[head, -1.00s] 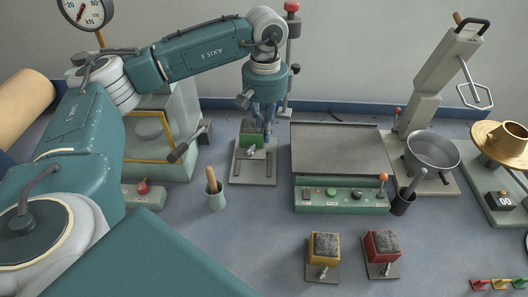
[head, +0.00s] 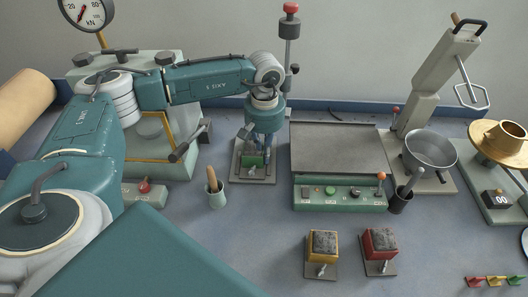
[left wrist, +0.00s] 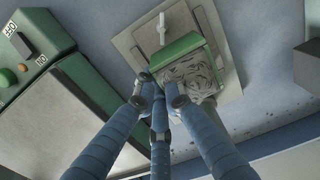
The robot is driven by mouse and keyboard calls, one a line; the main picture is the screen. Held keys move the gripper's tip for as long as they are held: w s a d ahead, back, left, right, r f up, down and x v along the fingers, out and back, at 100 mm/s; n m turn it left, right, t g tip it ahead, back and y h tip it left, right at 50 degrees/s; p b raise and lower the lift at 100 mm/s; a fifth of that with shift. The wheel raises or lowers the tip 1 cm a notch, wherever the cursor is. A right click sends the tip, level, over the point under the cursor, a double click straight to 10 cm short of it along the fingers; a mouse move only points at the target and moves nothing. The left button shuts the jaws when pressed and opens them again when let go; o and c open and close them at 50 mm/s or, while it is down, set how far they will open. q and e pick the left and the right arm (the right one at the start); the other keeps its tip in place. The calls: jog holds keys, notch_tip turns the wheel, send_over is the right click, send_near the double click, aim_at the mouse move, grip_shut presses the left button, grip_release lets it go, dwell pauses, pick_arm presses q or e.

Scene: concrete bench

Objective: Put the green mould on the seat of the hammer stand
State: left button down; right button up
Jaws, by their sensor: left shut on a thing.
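The green mould (head: 252,161), a small box with a grey, rough-topped fill, is held low over the base of the hammer stand (head: 268,177). The stand has an upright rod with a dark weight and a red top (head: 290,30). My left gripper (head: 254,147) is shut on the mould from above. In the left wrist view the fingers (left wrist: 162,98) close at an edge of the green mould (left wrist: 187,47), with pale plates and a white clamp screw beyond. The seat is hidden under the mould; I cannot tell whether they touch. My right gripper is not in view.
A grey plate with a green control box (head: 340,195) stands just right of the stand. A cup with a wooden handle (head: 215,195) is in front left. Yellow (head: 323,245) and red (head: 380,245) moulds stand at the front. A press (head: 165,150) stands left.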

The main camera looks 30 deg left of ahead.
pick_arm(q)
jog(key=c, duration=1.8)
grip_release()
jog(key=shift+f, duration=0.1)
jog(key=shift+c, duration=0.2)
jog(key=shift+r, duration=0.55)
notch_tip(320, 180, up, 11)
jog(key=b, duration=0.2)
jog(key=shift+r, duration=0.15)
jog(key=shift+d, duration=0.15)
